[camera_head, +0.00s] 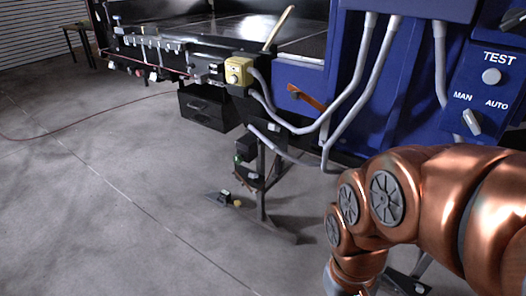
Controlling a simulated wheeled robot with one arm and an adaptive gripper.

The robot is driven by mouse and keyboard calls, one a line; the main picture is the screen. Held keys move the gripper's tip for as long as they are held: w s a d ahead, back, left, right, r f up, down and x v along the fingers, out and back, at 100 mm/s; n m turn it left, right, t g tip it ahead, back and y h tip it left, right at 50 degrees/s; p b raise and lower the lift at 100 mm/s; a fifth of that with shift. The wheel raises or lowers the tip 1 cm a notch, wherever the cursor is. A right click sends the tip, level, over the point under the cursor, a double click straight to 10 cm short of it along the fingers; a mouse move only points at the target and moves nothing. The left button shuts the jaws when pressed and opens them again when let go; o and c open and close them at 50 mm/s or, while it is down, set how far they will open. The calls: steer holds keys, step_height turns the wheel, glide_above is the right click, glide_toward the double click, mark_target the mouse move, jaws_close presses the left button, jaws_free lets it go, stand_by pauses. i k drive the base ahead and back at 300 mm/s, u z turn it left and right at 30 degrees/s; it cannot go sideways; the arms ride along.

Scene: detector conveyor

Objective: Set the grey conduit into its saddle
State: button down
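Several grey conduits run along the blue cabinet. One grey conduit (345,100) loops from the yellow box (238,71) down and up the cabinet's front. A second grey conduit (290,156) hangs below it, and its left end stops in the open near a dark bracket on the stand. A third conduit (440,65) drops on the right, beside the switch panel. I cannot tell which part is the saddle. My arm reaches down at the lower right, and its end leaves the bottom of the picture, so my gripper is not seen.
The blue cabinet (350,110) fills the upper right, with a TEST button (491,76) and a MAN/AUTO switch (471,122). The dark conveyor (190,30) runs back to the left. Its stand (262,185) has a splayed foot. A red cable (90,122) lies across open floor.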

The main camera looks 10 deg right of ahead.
mark_target(272, 146)
steer(key=u, duration=0.2)
steer(key=i, duration=0.65)
steer(key=u, duration=0.8)
steer(key=i, duration=0.5)
steer(key=u, duration=0.4)
